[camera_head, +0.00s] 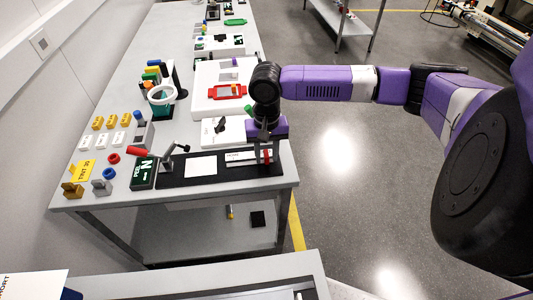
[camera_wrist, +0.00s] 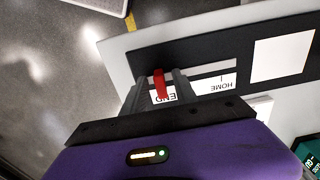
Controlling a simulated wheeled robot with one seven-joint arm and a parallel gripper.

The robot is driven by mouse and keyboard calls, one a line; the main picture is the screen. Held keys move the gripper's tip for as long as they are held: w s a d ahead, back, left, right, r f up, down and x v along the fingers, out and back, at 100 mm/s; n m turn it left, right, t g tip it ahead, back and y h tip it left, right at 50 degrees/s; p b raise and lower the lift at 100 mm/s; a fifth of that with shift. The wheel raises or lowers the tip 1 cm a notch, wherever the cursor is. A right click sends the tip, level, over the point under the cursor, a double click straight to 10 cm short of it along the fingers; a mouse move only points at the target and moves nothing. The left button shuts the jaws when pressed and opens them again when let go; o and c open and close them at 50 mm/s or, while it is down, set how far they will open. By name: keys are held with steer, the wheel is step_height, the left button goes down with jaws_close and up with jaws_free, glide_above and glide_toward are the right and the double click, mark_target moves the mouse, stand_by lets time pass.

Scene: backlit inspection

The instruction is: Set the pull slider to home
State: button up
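The pull slider's red handle (camera_head: 267,155) stands at the right end of its white track strip (camera_head: 240,156) on a black panel at the table's near right corner. In the wrist view the red handle (camera_wrist: 160,84) is beside the END label, and the HOME label (camera_wrist: 221,84) lies further right on the strip. My gripper (camera_head: 266,150) points down over the handle. In the wrist view my gripper's fingers (camera_wrist: 160,88) are on either side of the red handle, with gaps showing, so it looks open around it.
A dark green sign (camera_head: 143,173) lies to the left. A white board (camera_head: 222,131) lies just behind. The table's edge is close on the right.

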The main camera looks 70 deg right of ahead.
steer(key=shift+f, duration=0.15)
jaws_close()
stand_by(1.4)
